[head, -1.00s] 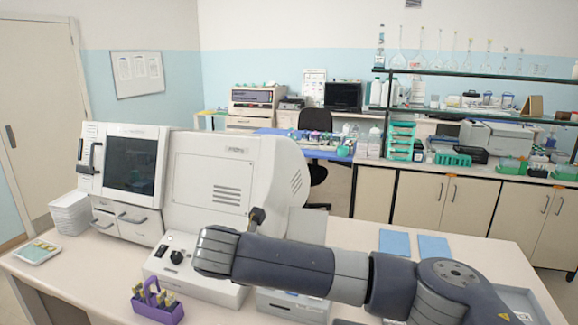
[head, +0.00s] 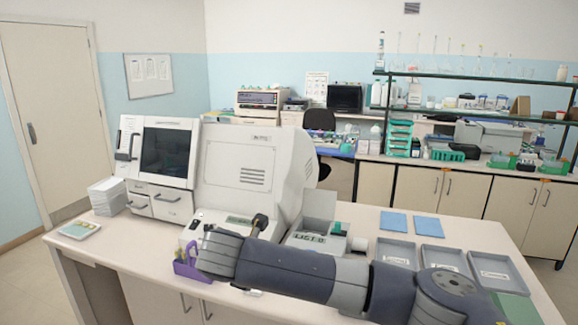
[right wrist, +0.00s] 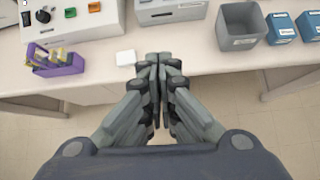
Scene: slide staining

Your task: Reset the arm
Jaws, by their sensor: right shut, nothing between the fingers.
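My right arm (head: 290,270) comes in from the lower right of the head view and reaches left across the front of the bench. Its gripper is hidden in that view. In the right wrist view my right gripper (right wrist: 157,60) is shut and empty, its fingers together over the bench's front edge. A small white square piece (right wrist: 125,57) lies on the bench just left of the fingertips. My left arm and gripper are not in view.
A purple rack (right wrist: 64,66) with slides stands near the bench edge. A large white machine (head: 250,165) stands behind the arm. Grey trays (head: 398,253) and blue squares (head: 394,223) lie at right. A grey bin (right wrist: 240,22) sits right of the gripper.

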